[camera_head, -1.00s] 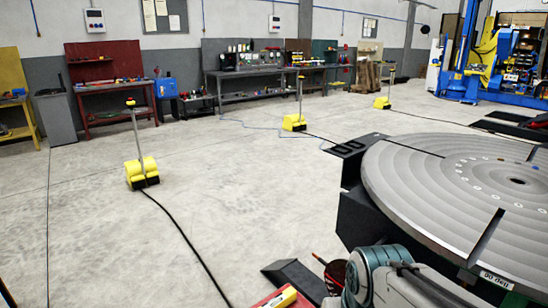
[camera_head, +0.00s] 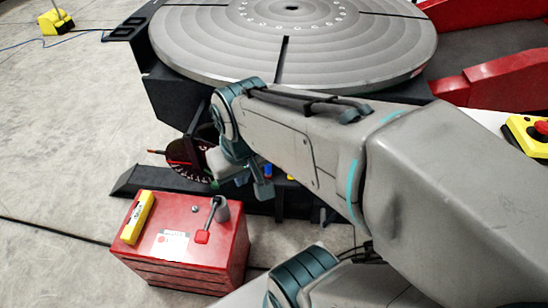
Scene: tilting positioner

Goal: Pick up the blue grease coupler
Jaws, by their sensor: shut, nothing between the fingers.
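A small blue object (camera_head: 267,170), possibly the blue grease coupler, shows low beside the dark base of the positioner. It is mostly hidden by my arm, so its shape and what it rests on are unclear. My gripper (camera_head: 263,190) hangs below the end of my arm, just left of and in front of the blue object in the picture. It looks shut and empty. I cannot tell how far apart the two are in depth. The positioner's round grey table (camera_head: 200,45) lies flat behind my arm.
A red tool cabinet (camera_head: 190,272) stands at lower left, with a yellow level (camera_head: 138,218), a red-ended tool (camera_head: 203,235) and a grey cup (camera_head: 222,211) on top. A dark dial (camera_head: 183,160) is behind my wrist. A yellow box with a red button (camera_head: 530,135) is at right.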

